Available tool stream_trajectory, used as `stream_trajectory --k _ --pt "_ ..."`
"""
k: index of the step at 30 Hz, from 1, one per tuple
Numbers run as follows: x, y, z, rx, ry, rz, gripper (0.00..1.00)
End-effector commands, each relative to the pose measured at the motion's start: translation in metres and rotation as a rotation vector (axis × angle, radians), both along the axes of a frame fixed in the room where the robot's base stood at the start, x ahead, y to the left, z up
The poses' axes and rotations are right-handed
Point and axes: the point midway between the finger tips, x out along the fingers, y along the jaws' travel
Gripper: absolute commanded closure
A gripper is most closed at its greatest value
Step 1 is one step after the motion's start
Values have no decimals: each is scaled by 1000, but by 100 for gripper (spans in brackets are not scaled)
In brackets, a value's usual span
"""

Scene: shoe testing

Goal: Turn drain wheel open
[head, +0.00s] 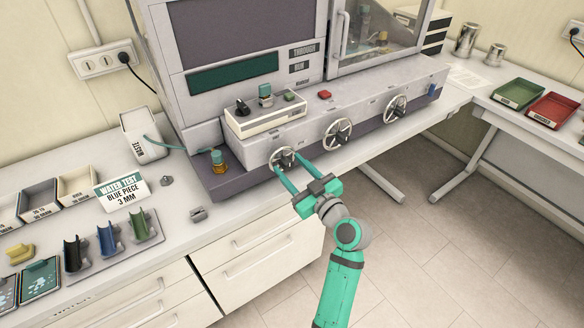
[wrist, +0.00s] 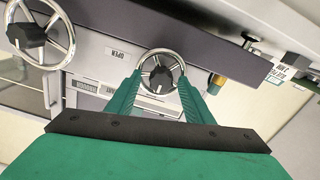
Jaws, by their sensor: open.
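Three spoked metal handwheels sit in a row on the machine's front panel. The leftmost wheel (head: 281,154) has my gripper (head: 286,166) in front of it. My green fingers are open, with one tip at each side of this wheel. In the wrist view this wheel (wrist: 161,60) has a bright rim and a dark hub, and shows between the fingertips of my gripper (wrist: 160,84). A label reading OPEN (wrist: 118,53) is beside it, upside down. I cannot tell whether the fingertips touch the rim. The lower rim is partly hidden.
The middle wheel (head: 337,134) is to the right and also shows in the wrist view (wrist: 38,40). The right wheel (head: 396,108) is farther along. A small control box (head: 265,121) sits above. A sign (head: 121,190) and small trays stand on the left counter.

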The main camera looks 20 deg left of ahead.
Motion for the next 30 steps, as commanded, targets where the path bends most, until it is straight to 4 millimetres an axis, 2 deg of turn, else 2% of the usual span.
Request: stream_trajectory --k 9,14,15,23,30 --pt "2 0 0 0 1 -3 53" --pt "2 -1 0 0 1 -4 91" --pt "2 -1 0 0 1 -4 94" --pt "2 -1 -1 11 16 -3 94" --pt "1 -1 -1 73 97 -1 94"
